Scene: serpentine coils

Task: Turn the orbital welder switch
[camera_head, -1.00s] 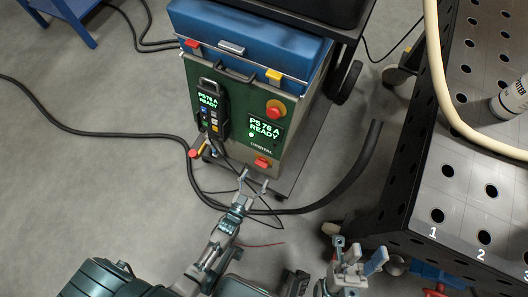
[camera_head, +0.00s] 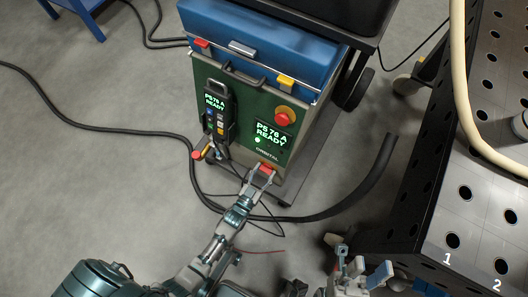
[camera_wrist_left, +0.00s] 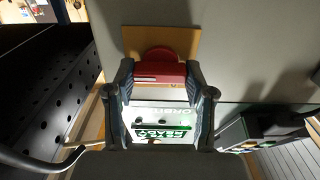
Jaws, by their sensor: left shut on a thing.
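The orbital welder (camera_head: 235,90) is a green-fronted box with a lit display reading PS 76 A READY. Its red switch (camera_head: 268,167) sits low on the front panel. In the left wrist view the red switch (camera_wrist_left: 157,73) is on an orange-yellow plate, with the upside-down display below it. My left gripper (camera_head: 261,174) reaches up to the panel and is shut on the red switch, one finger on each side. Another red knob (camera_head: 284,116) on a yellow base sits higher, beside the display. My right gripper (camera_head: 362,272) is open and empty at the bottom, away from the welder.
A blue case (camera_head: 260,35) rests on top of the welder, which stands on a wheeled cart. A black hose (camera_head: 350,190) and cables lie on the floor around it. A perforated metal table (camera_head: 440,215) stands at the right. A handheld control (camera_head: 217,112) hangs on the panel.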

